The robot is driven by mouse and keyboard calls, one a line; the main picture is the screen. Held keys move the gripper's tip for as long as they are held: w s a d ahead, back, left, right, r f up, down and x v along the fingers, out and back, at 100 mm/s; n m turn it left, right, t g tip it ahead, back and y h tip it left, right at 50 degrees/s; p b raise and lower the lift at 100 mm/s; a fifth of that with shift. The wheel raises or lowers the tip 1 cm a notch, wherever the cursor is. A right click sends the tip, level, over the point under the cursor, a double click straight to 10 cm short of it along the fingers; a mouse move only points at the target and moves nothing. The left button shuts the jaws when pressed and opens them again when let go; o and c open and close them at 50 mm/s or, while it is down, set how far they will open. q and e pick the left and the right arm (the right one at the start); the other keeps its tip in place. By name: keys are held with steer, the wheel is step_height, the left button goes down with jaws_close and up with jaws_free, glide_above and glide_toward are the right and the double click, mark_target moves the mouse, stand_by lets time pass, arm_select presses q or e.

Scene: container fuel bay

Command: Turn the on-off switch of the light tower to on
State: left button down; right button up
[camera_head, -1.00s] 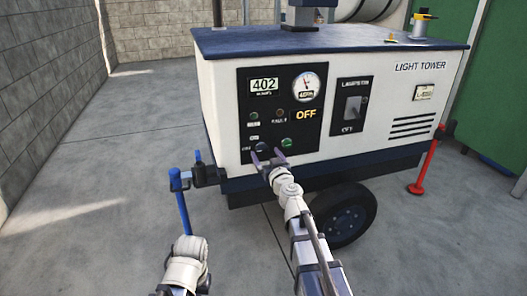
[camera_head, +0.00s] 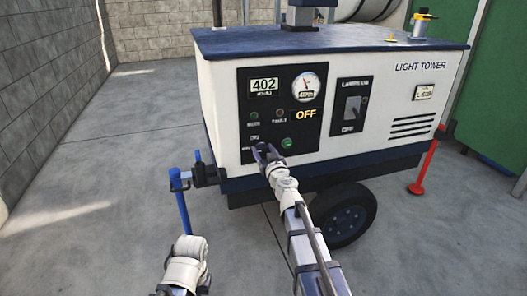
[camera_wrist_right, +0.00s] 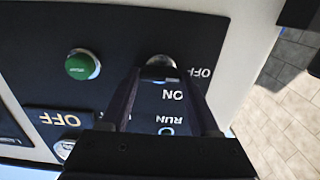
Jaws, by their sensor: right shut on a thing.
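The light tower (camera_head: 225,105) is a white cabinet with a blue top, and its black control panel (camera_head: 262,97) faces me. The panel's display word reads OFF. The on-off switch (camera_wrist_right: 160,64) is a round knob low on the panel, with OFF and ON lettering beside it in the right wrist view, where the lettering is upside down. My right gripper (camera_head: 265,150) is at the knob with its fingers on either side, shut on it; it also shows in the right wrist view (camera_wrist_right: 163,78). The knob's exact angle is unclear. My left gripper's fingers are not visible.
A green button (camera_head: 287,143) sits right beside the switch. A larger lamp switch (camera_head: 351,107) is farther right. A blue jack post (camera_head: 182,205) and a wheel (camera_head: 345,215) stand below the cabinet. The concrete floor at left is clear.

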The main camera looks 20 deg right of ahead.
steer(key=c, duration=0.4)
steer(key=shift+c, duration=0.2)
steer(key=shift+m, duration=0.3)
steer(key=m, duration=0.5)
steer(key=shift+d+m, duration=0.1)
steer(key=shift+m, duration=0.3)
steer(key=m, duration=0.5)
steer(key=shift+d+f, duration=0.1)
steer(key=shift+m, duration=0.4)
steer(key=o, duration=1.4)
steer(key=shift+c, duration=0.2)
